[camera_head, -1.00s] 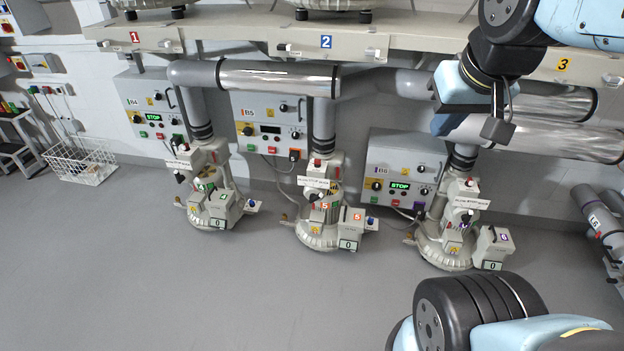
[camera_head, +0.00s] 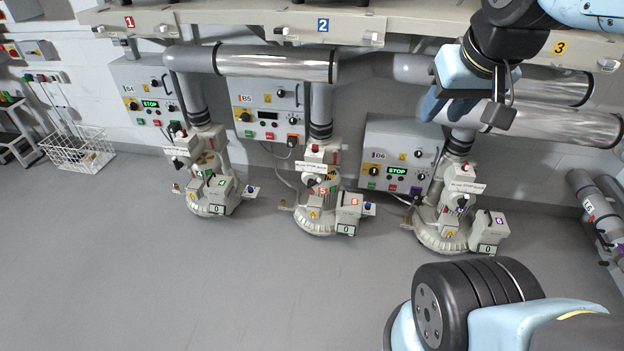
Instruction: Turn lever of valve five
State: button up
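Valve five (camera_head: 318,222) is the middle of three pale floor-standing blower units, marked with orange "5" labels. It has a red knob on top, a white name plate, a dark handle at mid-height and a side box with a small display reading 0. Which part is its lever is too small to tell. Control box B5 (camera_head: 268,112) is on the wall behind it. My gripper (camera_head: 497,116) hangs at the upper right, to the right of and apart from valve five, in front of the pipes above the B6 unit. Its fingers are seen edge-on, so their opening is unclear.
Similar valve units stand left (camera_head: 208,190) and right (camera_head: 445,228) of valve five. Large horizontal pipes (camera_head: 278,63) run under a beige shelf (camera_head: 230,22). A wire basket (camera_head: 78,150) is at the far left. The grey floor (camera_head: 200,285) in front is clear.

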aim_at(311, 182)
jog(key=u, duration=0.05)
jog(key=k, duration=1.05)
jog(key=z, duration=0.65)
jog(key=i, duration=1.55)
jog(key=u, duration=0.9)
jog(key=i, duration=0.5)
jog(key=z, duration=0.15)
